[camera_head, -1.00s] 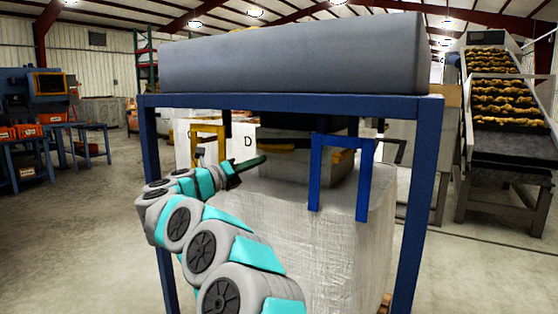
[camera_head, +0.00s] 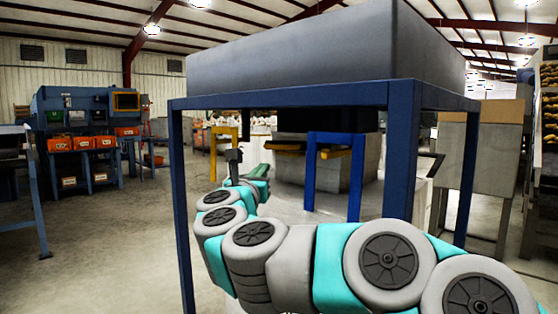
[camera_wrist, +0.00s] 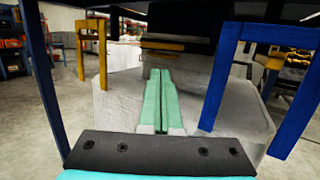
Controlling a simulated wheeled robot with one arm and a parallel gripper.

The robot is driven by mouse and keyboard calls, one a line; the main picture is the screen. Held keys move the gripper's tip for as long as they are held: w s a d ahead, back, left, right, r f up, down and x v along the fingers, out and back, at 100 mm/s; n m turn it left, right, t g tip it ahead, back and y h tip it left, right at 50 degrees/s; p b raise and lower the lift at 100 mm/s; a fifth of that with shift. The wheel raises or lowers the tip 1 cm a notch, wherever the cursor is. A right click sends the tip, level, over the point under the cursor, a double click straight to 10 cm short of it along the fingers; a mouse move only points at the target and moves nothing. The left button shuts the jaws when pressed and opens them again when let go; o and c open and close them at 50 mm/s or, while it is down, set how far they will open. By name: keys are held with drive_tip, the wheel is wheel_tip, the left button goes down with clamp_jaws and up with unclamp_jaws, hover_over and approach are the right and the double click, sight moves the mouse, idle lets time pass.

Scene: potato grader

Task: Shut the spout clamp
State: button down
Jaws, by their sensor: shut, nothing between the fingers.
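A dark spout (camera_head: 325,121) hangs under the grey hopper (camera_head: 290,52), above a grey boxy bag neck (camera_head: 342,172). It also shows in the wrist view (camera_wrist: 182,21). A yellow bar (camera_head: 286,149) runs across the spout's lower side, and in the wrist view (camera_wrist: 163,46) it lies just beyond my fingertips. A blue U-shaped frame (camera_head: 336,140) and a yellow one (camera_head: 224,131) stand by the spout; I cannot tell which parts form the clamp. My gripper (camera_head: 262,169) is left of the bag neck, shut and empty. Its teal fingers (camera_wrist: 158,73) point toward the neck, apparently short of it.
Blue legs (camera_head: 401,150) of the hopper stand rise close to my arm. A white bulk bag (camera_wrist: 118,95) fills the space below. A potato conveyor (camera_head: 547,110) stands far right. Blue benches with orange bins (camera_head: 84,143) are at the left, with open floor before them.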

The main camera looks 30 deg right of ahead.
sight(276, 148)
drive_tip(key=x, duration=1.4)
drive_tip(key=shift+a, duration=0.1)
drive_tip(key=shift+w, duration=0.1)
drive_tip(key=shift+w+g+h, duration=0.3)
drive_tip(key=shift+w+d+m+g+h+p, duration=0.3)
drive_tip(key=shift+w+m+g+h, duration=0.45)
drive_tip(key=shift+w+g, duration=0.05)
drive_tip(key=shift+w+d+m+g+h+p, duration=0.3)
drive_tip(key=shift+w+m+g+h, duration=0.45)
drive_tip(key=shift+w+g, duration=0.05)
drive_tip(key=shift+w+d+m+g+h+p, duration=0.5)
drive_tip(key=shift+w+d+g+p, duration=0.15)
drive_tip(key=shift+w+g+p, duration=0.15)
drive_tip(key=shift+w+d+m+g+h+p, duration=0.45)
drive_tip(key=shift+w+d+g+p, duration=0.25)
drive_tip(key=shift+w, duration=0.2)
